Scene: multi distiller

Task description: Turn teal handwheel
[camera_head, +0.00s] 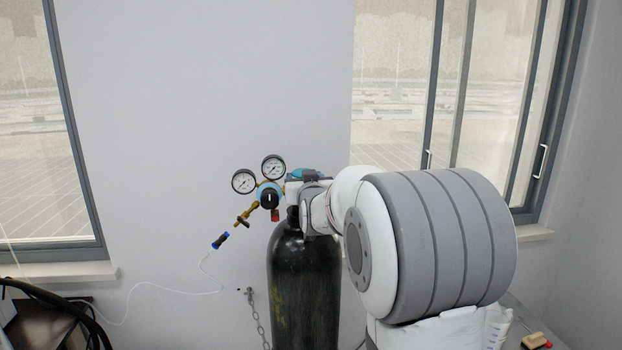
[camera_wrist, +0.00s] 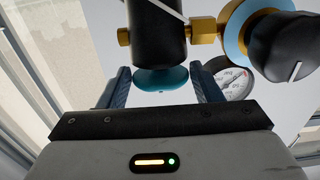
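The teal handwheel (camera_wrist: 160,78) sits at the end of the dark valve body (camera_wrist: 157,32) in the wrist view. My gripper (camera_wrist: 160,68) has its two blue-grey fingers spread, one on each side of the handwheel. Narrow gaps show between the wheel's rim and the fingers, so I see no clear grip on it. In the head view a bit of teal (camera_head: 303,173) shows at the top of the black gas cylinder (camera_head: 303,285), beside my gripper. My gripper and arm hide most of the valve there.
A regulator with a blue ring and black knob (camera_head: 269,197) and two gauges (camera_head: 244,181) (camera_head: 273,167) stands close left of the valve. A brass fitting (camera_head: 246,214) and a thin white hose (camera_head: 172,291) hang left of it. A wall and windows lie behind.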

